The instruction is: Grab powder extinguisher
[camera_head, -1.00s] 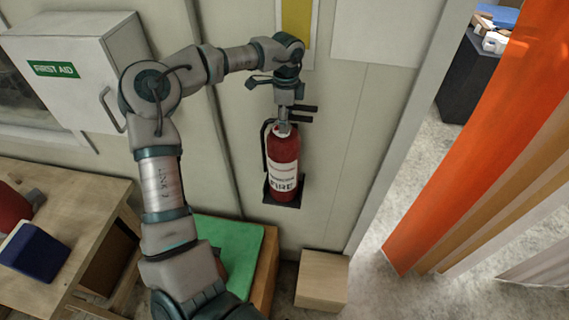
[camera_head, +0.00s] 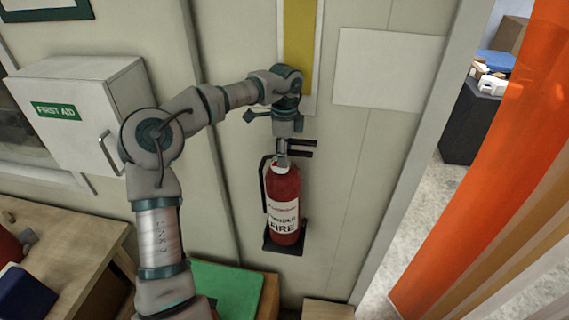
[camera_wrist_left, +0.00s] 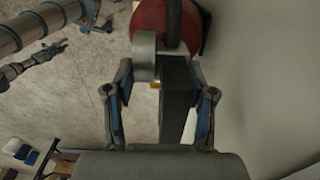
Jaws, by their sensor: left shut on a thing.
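The red powder extinguisher (camera_head: 283,207) hangs upright on the wall, its base at a black bracket (camera_head: 284,247). Its label reads FIRE and a black hose runs down its left side. My left gripper (camera_head: 283,150) is directly above it, at the valve and handle. In the left wrist view the fingers of my left gripper (camera_wrist_left: 158,85) stand on both sides of the black handle (camera_wrist_left: 178,95), shut on it. The red body (camera_wrist_left: 165,20) shows beyond. What looks like my right gripper (camera_wrist_left: 15,73) is small at the left edge of that view, its jaws unclear.
A white first aid cabinet (camera_head: 85,110) is on the wall at left. A wooden bench (camera_head: 65,245) and a green-topped box (camera_head: 228,288) stand below. An orange curtain (camera_head: 480,190) hangs right of a doorway.

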